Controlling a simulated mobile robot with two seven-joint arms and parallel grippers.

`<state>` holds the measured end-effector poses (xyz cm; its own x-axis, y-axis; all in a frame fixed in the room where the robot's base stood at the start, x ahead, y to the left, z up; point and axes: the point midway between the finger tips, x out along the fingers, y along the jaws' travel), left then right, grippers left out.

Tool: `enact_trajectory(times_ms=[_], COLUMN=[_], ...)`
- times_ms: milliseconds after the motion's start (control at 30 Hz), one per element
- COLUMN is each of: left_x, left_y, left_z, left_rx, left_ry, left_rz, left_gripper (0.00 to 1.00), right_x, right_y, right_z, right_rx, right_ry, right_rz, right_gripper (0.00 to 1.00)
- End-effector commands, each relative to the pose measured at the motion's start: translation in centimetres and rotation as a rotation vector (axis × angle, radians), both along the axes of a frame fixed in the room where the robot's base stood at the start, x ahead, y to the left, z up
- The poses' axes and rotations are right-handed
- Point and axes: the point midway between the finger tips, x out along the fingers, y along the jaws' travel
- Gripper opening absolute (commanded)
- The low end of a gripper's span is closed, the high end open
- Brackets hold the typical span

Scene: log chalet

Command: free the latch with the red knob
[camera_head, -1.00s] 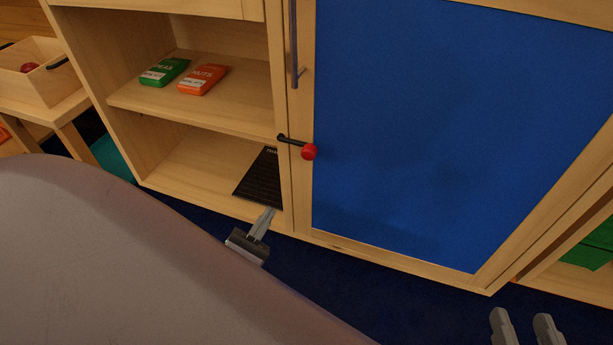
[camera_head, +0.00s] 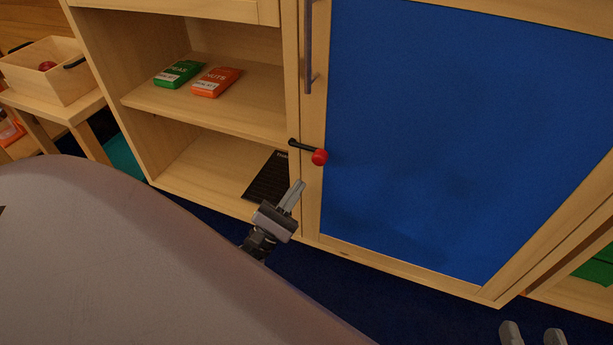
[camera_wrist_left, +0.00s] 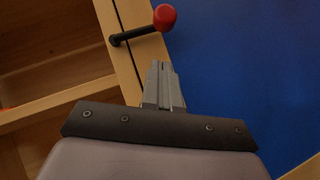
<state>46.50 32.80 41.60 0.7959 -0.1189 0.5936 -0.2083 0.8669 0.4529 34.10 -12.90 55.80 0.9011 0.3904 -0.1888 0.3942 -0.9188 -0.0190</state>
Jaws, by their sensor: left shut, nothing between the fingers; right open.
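The latch is a short black bar (camera_head: 301,146) ending in a red knob (camera_head: 319,157). It lies across the seam between the open shelf's post and the blue door (camera_head: 460,130), nearly level with its knob end a little lower. In the left wrist view, the red knob (camera_wrist_left: 165,17) and black bar (camera_wrist_left: 133,35) stand just beyond my fingertips. My left gripper (camera_head: 299,187) is shut and empty, below and slightly left of the knob, apart from it. My right gripper (camera_head: 532,335) is open at the bottom right edge, far from the latch.
A vertical door handle (camera_head: 308,45) stands above the latch. A green box (camera_head: 179,74) and an orange box (camera_head: 216,82) lie on the shelf, with a black slab (camera_head: 268,179) below. A wooden crate (camera_head: 75,85) stands at far left.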

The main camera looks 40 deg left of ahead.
Motion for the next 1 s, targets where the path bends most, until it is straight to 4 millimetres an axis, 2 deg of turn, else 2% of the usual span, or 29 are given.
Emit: enact_trajectory(times_ms=[67, 200, 400, 1000], left_x=[1.5, 1.4, 1.7, 1.6], left_y=[-0.2, -0.9, -1.6, -2.0], left_z=[1.2, 2.4, 4.0, 4.5], left_rx=[0.000, -0.001, -0.001, 0.000], left_ry=[-0.004, -0.001, -0.001, 0.001], left_rz=[0.000, -0.001, 0.000, 0.000], left_gripper=[0.00, 0.00, 0.00, 0.00], right_x=[0.0, 0.0, 0.1, 0.3], right_y=[0.0, 0.2, 0.5, 0.7], right_z=[0.0, 0.4, -0.3, -0.2], right_rx=[0.000, 0.014, 0.027, 0.049], right_ry=[0.000, 0.014, 0.057, 0.068], right_rz=[0.000, 0.006, 0.012, 0.009], right_gripper=[0.50, 0.50, 0.50, 0.50])
